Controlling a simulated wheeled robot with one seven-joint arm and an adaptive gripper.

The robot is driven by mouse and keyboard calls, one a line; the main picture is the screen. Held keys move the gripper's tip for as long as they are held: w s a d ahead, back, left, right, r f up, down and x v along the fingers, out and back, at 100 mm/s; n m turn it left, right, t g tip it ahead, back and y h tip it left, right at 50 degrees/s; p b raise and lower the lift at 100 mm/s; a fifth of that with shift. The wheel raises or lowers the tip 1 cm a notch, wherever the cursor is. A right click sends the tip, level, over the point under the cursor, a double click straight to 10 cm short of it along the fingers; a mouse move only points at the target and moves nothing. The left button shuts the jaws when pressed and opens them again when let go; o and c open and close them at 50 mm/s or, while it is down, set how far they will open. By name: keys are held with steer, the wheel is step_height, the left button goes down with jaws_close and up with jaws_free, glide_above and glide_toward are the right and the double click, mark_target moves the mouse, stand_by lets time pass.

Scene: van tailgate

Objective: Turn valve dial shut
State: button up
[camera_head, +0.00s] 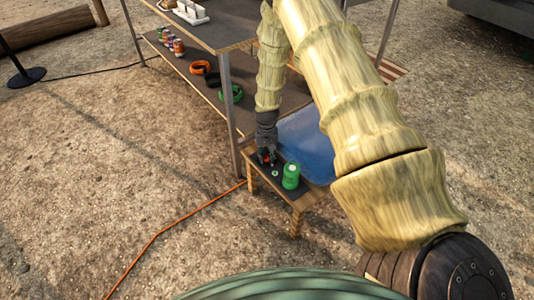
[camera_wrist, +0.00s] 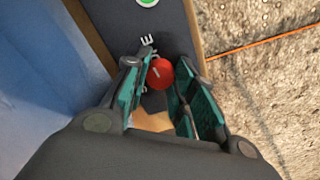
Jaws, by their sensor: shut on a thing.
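The red valve dial (camera_wrist: 160,73) sits on the dark top of a small low wooden bench (camera_head: 298,202), with a pale line across its face. White markings (camera_wrist: 147,40) are on the surface beside it. My gripper (camera_wrist: 156,76) is shut on the dial, with one teal-padded finger on each side of it. In the head view my gripper (camera_head: 266,155) points down at the back left end of the bench, and only a bit of red shows there. The dial's base is partly hidden by the fingers.
A green canister (camera_head: 291,176) stands on the bench close to my gripper. A blue translucent bin (camera_head: 308,145) is behind the bench. A shelved table (camera_head: 215,25) with cans and coiled rings stands behind left. An orange cable (camera_head: 160,233) crosses the open gravel.

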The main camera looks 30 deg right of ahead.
steer(key=n+p, duration=0.3)
steer(key=n, duration=0.1)
steer(key=shift+r, duration=0.2)
steer(key=n+p, duration=0.2)
steer(key=n, duration=0.2)
steer(key=shift+p, duration=0.35)
steer(key=n+p, duration=0.1)
steer(key=n, duration=0.2)
steer(key=shift+f+n, duration=0.1)
steer(key=shift+n, duration=0.2)
steer(key=shift+n+p, duration=0.75)
steer(key=shift+n, duration=1.15)
steer(key=shift+d+f, duration=0.1)
steer(key=o, duration=1.1)
steer(key=shift+c, duration=0.2)
